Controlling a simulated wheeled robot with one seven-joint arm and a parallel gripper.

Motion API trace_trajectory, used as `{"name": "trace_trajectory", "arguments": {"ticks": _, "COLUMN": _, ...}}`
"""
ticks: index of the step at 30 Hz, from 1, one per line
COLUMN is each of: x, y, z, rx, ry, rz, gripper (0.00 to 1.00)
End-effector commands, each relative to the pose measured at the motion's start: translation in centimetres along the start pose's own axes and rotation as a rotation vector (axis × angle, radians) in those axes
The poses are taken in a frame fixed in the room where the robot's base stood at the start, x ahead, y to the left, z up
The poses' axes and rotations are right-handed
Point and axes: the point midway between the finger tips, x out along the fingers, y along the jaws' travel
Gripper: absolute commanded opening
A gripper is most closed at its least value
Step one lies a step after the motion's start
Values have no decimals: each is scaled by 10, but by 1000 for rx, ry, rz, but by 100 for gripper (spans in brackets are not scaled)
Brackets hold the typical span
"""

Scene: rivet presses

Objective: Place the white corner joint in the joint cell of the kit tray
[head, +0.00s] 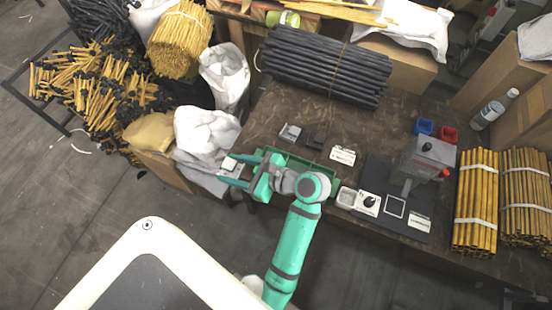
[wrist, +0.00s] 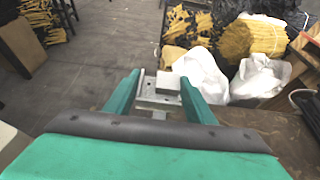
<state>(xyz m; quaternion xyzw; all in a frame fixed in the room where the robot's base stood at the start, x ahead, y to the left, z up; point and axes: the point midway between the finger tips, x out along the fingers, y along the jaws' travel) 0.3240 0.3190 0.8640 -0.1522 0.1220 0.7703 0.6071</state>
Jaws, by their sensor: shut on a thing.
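My gripper (head: 230,171) points left, past the left end of the green kit tray (head: 325,170). It is shut on the white corner joint (head: 229,163), a small pale piece. In the wrist view the joint (wrist: 160,101) sits between the two green fingers of my gripper (wrist: 161,86) and looks light grey, with a flat bar and a raised block. The joint is held in the air, apart from the tray. My gripper and arm hide much of the tray, and its cells cannot be told apart.
A grey joint (head: 290,132) and a dark joint (head: 316,141) lie behind the tray, near a white label (head: 343,155). The press (head: 430,160) stands to the right on a dark plate. White sacks (head: 205,130) stand beyond the table's left edge. Black tubes (head: 325,66) lie at the back.

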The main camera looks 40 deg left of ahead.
Motion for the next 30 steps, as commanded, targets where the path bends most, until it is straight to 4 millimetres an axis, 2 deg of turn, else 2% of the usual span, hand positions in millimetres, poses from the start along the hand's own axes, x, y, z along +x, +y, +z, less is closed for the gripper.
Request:
{"name": "trace_trajectory", "arguments": {"ticks": 13, "x": -28, "y": -77, "z": -52, "rx": 1, "ry": -1, "rz": -3, "gripper": 28}}
{"name": "trace_trajectory", "arguments": {"ticks": 15, "x": -27, "y": -85, "z": -67, "rx": 4, "ry": -1, "rz": -2, "gripper": 28}}
{"name": "trace_trajectory", "arguments": {"ticks": 21, "x": -28, "y": -105, "z": -98, "rx": 2, "ry": -1, "rz": -2, "gripper": 28}}
{"name": "trace_trajectory", "arguments": {"ticks": 30, "x": -28, "y": -117, "z": -116, "rx": 1, "ry": -1, "rz": -2, "gripper": 28}}
